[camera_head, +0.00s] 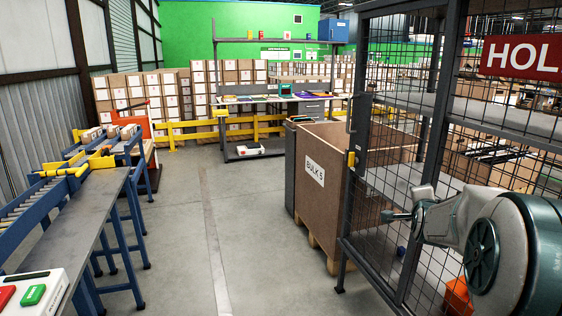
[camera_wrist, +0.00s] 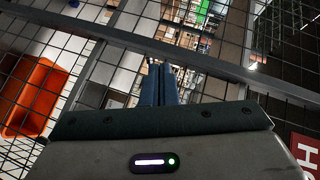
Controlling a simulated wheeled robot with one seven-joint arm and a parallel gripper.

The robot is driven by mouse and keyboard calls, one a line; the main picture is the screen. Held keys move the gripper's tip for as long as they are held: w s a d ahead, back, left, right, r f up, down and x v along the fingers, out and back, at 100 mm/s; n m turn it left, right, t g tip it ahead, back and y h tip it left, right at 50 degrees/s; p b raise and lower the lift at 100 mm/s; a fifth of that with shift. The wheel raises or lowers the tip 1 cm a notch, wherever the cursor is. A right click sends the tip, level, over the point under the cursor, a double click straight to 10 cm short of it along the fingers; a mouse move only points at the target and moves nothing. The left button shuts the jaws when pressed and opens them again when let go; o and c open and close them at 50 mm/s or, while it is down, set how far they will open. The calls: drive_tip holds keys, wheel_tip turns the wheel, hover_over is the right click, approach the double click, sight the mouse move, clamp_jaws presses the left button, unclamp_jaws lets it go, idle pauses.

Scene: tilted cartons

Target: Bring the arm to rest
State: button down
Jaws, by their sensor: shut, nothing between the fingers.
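My gripper (camera_wrist: 159,84) shows in the wrist view with its two dark fingers together and nothing between them. The fingers point toward the wire mesh of a cage, and I cannot tell whether they touch it. In the head view my arm reaches in from the right edge, bent, in front of the mesh cage (camera_head: 399,190). The gripper end (camera_head: 388,216) shows small there, close to the cage's left part and the bulk bin.
A brown bin (camera_head: 337,165) marked BULK 5 stands behind the cage. An orange object (camera_wrist: 33,97) lies beyond the mesh. A roller conveyor (camera_head: 40,205) and grey bench (camera_head: 85,225) stand left. The floor (camera_head: 225,225) between is clear. A yellow rail (camera_head: 190,130) crosses behind.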

drive_tip(key=s+a+r+n+g+y+p, duration=0.25)
drive_tip(key=s+a+n+p, duration=0.2)
drive_tip(key=a, duration=0.55)
drive_tip(key=s+a+n+g+y+p, duration=0.1)
drive_tip(key=s+a+n+g+p, duration=0.3)
drive_tip(key=s, duration=1)
drive_tip(key=s+a+n+g+y+p, duration=0.2)
drive_tip(key=s+a+n+g+p, duration=0.2)
drive_tip(key=s+a+n, duration=0.6)
drive_tip(key=s, duration=0.3)
drive_tip(key=shift+s+r+g, duration=0.15)
drive_tip(key=shift+s+g, duration=0.2)
drive_tip(key=shift+s, duration=0.05)
drive_tip(key=shift+y, duration=0.25)
